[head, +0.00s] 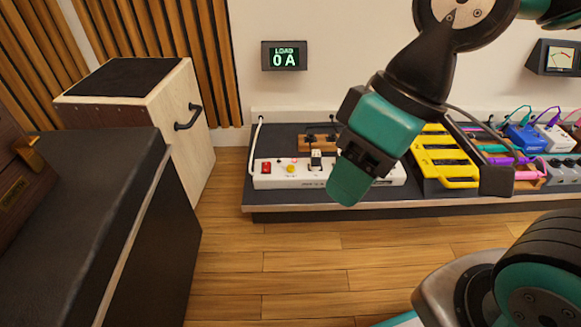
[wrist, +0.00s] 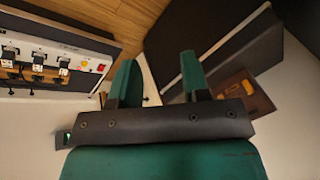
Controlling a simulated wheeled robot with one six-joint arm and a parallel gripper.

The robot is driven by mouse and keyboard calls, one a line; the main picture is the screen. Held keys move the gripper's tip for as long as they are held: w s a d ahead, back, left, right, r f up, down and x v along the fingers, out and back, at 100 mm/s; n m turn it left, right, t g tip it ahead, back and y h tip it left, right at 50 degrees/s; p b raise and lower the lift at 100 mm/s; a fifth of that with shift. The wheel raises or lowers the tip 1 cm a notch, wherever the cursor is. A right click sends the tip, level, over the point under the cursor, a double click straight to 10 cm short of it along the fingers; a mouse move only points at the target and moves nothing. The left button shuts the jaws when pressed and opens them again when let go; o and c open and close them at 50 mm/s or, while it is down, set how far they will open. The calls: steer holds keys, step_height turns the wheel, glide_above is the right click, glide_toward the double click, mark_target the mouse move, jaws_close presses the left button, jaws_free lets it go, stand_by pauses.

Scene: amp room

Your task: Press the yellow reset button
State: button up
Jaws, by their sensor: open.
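The yellow reset button (head: 291,169) is a small round knob on the white power strip (head: 262,180), right of a red switch (head: 266,168). It also shows in the wrist view (wrist: 85,64), beside the red switch near the strip's end. My gripper (head: 352,180) hangs in front of the strip's right part, to the right of the button in the head view, and hides some of the strip. In the wrist view its two green fingers (wrist: 160,75) are apart with nothing between them. The button lies well left of them there, apart from both.
Black plugs (head: 316,158) stand in the strip just right of the button. A yellow rack (head: 445,180) with pedals and cables lies further right. A cabinet (head: 190,150) stands left; wooden floor (head: 300,265) is clear in front.

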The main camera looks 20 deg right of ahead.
jaws_close()
stand_by(1.4)
